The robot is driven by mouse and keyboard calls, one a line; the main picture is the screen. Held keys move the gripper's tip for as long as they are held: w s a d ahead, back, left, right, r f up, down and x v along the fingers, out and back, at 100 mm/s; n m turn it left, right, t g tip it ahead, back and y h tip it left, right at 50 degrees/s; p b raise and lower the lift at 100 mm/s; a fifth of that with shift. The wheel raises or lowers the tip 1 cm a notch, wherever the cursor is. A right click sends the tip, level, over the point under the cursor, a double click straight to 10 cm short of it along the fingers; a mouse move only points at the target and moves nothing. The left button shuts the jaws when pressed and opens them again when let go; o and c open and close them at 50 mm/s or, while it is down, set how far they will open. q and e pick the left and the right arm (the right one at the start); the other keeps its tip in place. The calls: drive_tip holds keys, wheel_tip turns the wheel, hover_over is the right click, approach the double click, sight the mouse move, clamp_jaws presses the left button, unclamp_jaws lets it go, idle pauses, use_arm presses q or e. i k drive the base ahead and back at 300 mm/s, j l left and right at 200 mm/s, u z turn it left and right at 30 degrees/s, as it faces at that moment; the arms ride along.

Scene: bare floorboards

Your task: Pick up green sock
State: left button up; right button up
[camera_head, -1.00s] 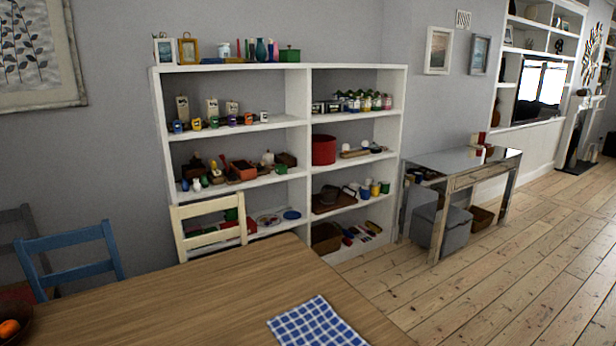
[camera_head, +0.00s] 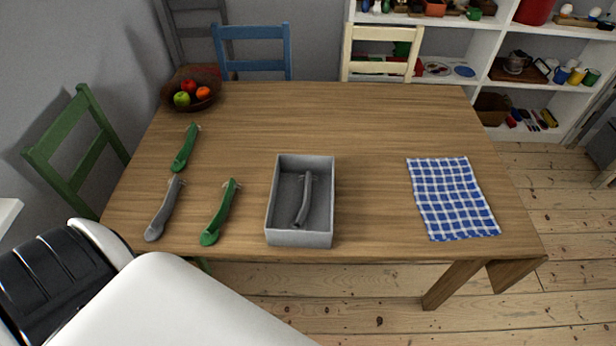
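Two green socks lie flat and apart on the left part of the wooden table. One green sock (camera_head: 186,148) is farther back, below the fruit bowl. The other green sock (camera_head: 219,213) is nearer the front edge, just left of a grey box. A grey sock (camera_head: 163,211) lies left of the nearer green one. Another grey sock (camera_head: 303,200) is inside the open grey box (camera_head: 329,205). Neither of my grippers shows; only white and black parts of my body are at the lower left.
The wooden table (camera_head: 375,200) is clear between the box and a blue checked cloth (camera_head: 451,198). A fruit bowl (camera_head: 172,95) stands at the back left corner. Green (camera_head: 85,145), blue (camera_head: 253,64) and cream (camera_head: 383,67) chairs stand around the table; a white shelf is behind.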

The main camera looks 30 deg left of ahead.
sight(180, 162)
drive_tip(key=u, duration=1.9)
drive_tip(key=i+j+z, duration=0.25)
drive_tip(key=k+l, duration=0.05)
drive_tip(key=l, duration=0.05)
